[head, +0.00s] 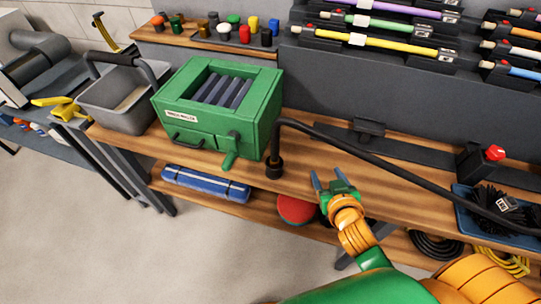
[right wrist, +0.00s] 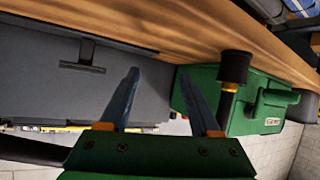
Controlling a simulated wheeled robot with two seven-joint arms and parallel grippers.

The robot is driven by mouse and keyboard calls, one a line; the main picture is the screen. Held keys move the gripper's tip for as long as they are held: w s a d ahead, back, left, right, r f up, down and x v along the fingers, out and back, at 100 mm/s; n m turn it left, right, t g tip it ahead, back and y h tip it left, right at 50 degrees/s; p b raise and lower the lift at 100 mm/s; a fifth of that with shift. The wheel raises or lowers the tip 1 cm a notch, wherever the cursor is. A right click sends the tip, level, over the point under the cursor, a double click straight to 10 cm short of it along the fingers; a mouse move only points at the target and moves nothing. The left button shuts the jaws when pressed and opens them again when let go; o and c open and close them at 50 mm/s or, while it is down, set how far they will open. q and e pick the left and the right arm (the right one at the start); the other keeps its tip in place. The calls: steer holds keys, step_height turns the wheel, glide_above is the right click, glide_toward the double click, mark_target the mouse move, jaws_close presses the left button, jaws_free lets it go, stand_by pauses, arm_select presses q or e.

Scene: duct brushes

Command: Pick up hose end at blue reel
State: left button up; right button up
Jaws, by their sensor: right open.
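A black hose (head: 400,168) arcs over the wooden bench from the right. Its bent end drops to a thick black cuff (head: 274,168) at the bench's front edge, beside the green box machine. In the right wrist view, a black cuff (right wrist: 235,66) shows just beyond the right finger. My right gripper (head: 326,172) is open and empty, right of the cuff and apart from it. Its two blue-grey fingers also show in the right wrist view (right wrist: 158,72). I cannot clearly make out a blue reel. My left gripper is not in view.
A green box machine (head: 183,128) and a grey bin (head: 112,118) stand left on the bench. A blue roll (head: 205,184) and a red round object (head: 296,210) lie on the lower shelf.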

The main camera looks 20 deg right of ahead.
mark_target(278, 144)
steer(key=w+a+r+n+t+y, duration=0.2)
steer(key=w+r+n+t+y, duration=0.1)
steer(key=w+r+t+y, duration=0.3)
steer(key=w+a+n+g+y, duration=0.1)
steer(key=a+y, duration=0.1)
steer(key=a, duration=0.1)
steer(key=w+a+n+y, duration=0.1)
steer(key=a+n+y, duration=0.1)
steer(key=a, duration=0.1)
steer(key=w+a+n+g+y+p, duration=0.1)
steer(key=a+y, duration=0.1)
steer(key=a, duration=0.1)
steer(key=shift+w+r+n+g, duration=0.15)
steer(key=shift+w+n+g, duration=0.15)
steer(key=shift+w, duration=0.1)
steer(key=shift+s, duration=0.1)
jaws_close()
stand_by(0.4)
